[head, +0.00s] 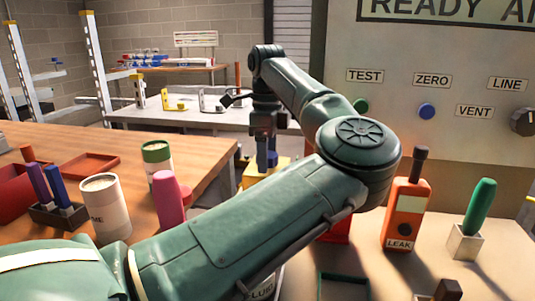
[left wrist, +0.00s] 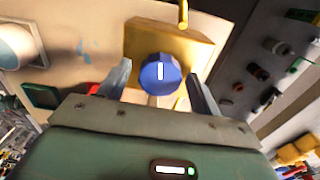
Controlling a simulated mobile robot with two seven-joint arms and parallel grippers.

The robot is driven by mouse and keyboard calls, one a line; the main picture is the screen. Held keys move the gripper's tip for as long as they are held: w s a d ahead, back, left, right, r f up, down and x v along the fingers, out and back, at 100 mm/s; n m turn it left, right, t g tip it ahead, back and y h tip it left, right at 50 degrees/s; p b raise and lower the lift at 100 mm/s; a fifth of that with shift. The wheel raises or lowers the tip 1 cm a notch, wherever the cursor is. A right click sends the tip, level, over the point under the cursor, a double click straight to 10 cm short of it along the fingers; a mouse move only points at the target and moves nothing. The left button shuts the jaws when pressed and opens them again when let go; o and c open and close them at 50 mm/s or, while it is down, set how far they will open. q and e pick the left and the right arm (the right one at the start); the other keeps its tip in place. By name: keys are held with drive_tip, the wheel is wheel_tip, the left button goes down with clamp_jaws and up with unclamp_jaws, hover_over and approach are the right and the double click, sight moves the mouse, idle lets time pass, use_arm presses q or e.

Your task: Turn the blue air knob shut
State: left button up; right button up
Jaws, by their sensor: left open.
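The blue knob (left wrist: 160,74) with a white pointer mark is on the face of a yellow block in the left wrist view. Its mark looks roughly upright in that picture. My left gripper (left wrist: 158,71) is open, with one finger on each side of the knob. Gaps show between fingers and knob, so it is not gripped. In the head view my left gripper (head: 265,155) points down at the yellow block (head: 256,175), and my arm hides part of that area. My right gripper is not in view.
A grey panel (head: 450,150) with labelled knobs stands at the right. An orange leak tester (head: 405,212) and a green-handled tool (head: 480,206) stand before it. A pipe (left wrist: 183,14) rises from the yellow block.

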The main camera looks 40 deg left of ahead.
use_arm(q)
drive_tip(key=c, duration=1)
drive_tip(key=shift+o, duration=0.2)
